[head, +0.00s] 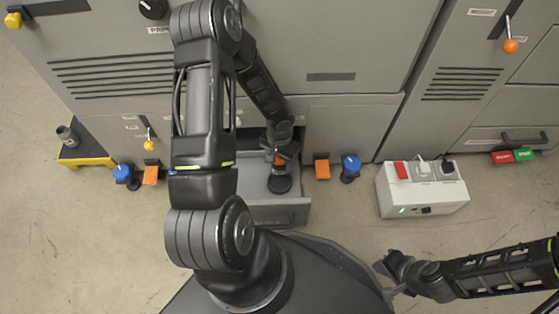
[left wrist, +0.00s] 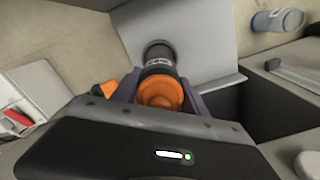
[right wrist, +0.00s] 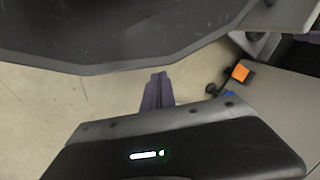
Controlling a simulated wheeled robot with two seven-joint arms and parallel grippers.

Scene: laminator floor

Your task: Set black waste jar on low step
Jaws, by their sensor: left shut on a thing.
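The black waste jar (head: 281,183) has an orange part near my gripper and a dark body with a small label. It is over or in the open grey drawer (head: 292,212); I cannot tell whether it touches the drawer floor. My left gripper (head: 282,152) is shut on it. In the left wrist view the orange part (left wrist: 160,93) sits between the purple fingers, and the black end (left wrist: 160,53) points away. The low step (head: 88,151), yellow-edged with a dark top, stands at the left. My right gripper (right wrist: 157,92) is shut and empty, low at the right.
A grey cup-like object (head: 67,135) stands on the step's left side. Blue knobs (head: 122,172) and orange blocks (head: 322,167) stick out beside the drawer. A white socket box (head: 422,190) is on the floor at right. Grey cabinets fill the back; floor at left is clear.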

